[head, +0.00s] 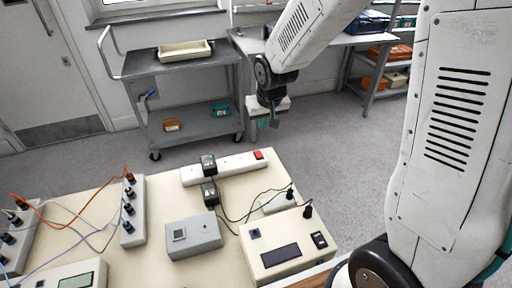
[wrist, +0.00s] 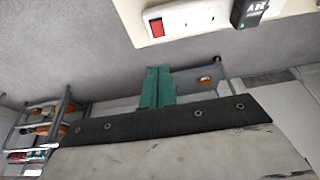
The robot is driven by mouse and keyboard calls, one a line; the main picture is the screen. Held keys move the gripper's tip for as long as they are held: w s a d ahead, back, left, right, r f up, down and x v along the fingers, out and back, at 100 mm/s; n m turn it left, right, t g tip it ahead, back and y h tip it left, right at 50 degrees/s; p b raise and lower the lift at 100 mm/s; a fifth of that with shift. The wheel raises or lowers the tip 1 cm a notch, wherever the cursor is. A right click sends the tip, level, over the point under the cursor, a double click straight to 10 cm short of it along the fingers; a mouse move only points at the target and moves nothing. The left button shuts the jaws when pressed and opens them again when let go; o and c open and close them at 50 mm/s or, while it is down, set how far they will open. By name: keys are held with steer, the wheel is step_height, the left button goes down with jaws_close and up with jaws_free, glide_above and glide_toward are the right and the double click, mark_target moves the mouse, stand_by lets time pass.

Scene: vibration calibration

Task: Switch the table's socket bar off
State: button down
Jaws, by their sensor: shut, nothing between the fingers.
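The white socket bar (head: 226,167) lies along the far edge of the cream table (head: 158,192). A red rocker switch (head: 258,155) sits at its right end. Two black plug adapters (head: 209,165) are by its middle. In the wrist view the end of the bar (wrist: 190,22) shows at the top, with the red switch (wrist: 157,28) and one black adapter (wrist: 248,12). My gripper (head: 268,122) is shut and empty, beyond the table's far edge and apart from the switch. In the wrist view its green fingers (wrist: 157,86) are together below the switch.
A grey box (head: 194,236) and a cream instrument (head: 287,243) with cables stand on the table's near part. Another socket strip (head: 132,212) stands at left. A grey trolley (head: 185,95) with a tray is behind. Grey floor is open between table and trolley.

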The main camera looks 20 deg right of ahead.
mark_target(257, 152)
steer(key=x, duration=0.9)
steer(key=s+x, duration=0.1)
steer(key=x, duration=0.4)
steer(key=shift+f, duration=0.15)
